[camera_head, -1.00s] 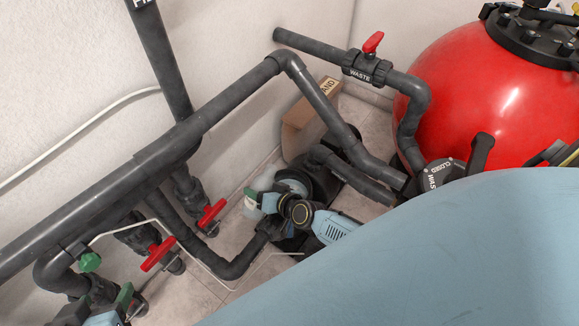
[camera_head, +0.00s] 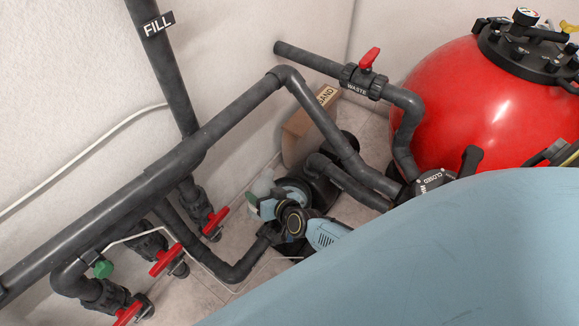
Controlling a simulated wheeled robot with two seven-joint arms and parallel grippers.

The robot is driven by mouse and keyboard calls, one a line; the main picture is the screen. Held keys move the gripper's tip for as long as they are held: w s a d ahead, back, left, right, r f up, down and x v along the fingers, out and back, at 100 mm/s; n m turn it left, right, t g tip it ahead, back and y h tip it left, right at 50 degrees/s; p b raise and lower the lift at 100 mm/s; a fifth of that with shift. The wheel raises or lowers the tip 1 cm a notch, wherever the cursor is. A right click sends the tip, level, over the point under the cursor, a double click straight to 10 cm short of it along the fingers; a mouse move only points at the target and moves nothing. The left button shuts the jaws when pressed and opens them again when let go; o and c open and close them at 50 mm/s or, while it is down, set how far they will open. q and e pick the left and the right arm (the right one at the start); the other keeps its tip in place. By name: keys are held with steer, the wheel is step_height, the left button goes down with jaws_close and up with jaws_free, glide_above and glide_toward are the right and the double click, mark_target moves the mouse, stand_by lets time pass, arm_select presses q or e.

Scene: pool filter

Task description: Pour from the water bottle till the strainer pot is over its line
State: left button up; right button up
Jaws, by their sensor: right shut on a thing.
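My right gripper (camera_head: 266,206) is in the lower middle of the head view, its blue-grey wrist reaching in from the right. It is shut on the water bottle (camera_head: 262,184), a pale translucent shape mostly hidden behind the fingers. The bottle's tilt and mouth cannot be made out. The dark strainer pot (camera_head: 296,187) is right beside and behind the gripper, its round opening partly covered by the gripper. Its line and water level are not visible. My left gripper is not in view.
Thick grey pipes cross from lower left to the middle, above red-handled valves (camera_head: 167,258). The waste valve (camera_head: 363,77) is higher up. A cardboard sand box (camera_head: 304,133) stands behind the pot. A red filter tank (camera_head: 470,95) fills the right. My blue body hides the lower right.

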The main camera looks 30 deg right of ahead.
steer(key=shift+r+n+h+p, duration=0.15)
steer(key=shift+n+h+p, duration=0.25)
steer(key=shift+n+p, duration=0.1)
steer(key=shift+w+d+f+n+t+h, duration=0.1)
steer(key=shift+d+f+n+t+h, duration=0.15)
steer(key=shift+n+h, duration=0.25)
steer(key=shift+d+n+t, duration=0.2)
steer(key=shift+n+t, duration=0.05)
steer(key=shift+n, duration=0.05)
steer(key=a+r+p, duration=0.2)
steer(key=a, duration=0.1)
steer(key=s+a+r+p, duration=0.1)
steer(key=a+p, duration=0.1)
steer(key=shift+s+r, duration=0.1)
steer(key=shift+r, duration=0.2)
steer(key=shift+s+a+r, duration=0.15)
steer(key=shift+a+r, duration=0.1)
steer(key=shift+a, duration=0.15)
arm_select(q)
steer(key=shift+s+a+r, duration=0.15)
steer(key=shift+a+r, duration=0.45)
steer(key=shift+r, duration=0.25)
arm_select(e)
steer(key=shift+f, duration=0.1)
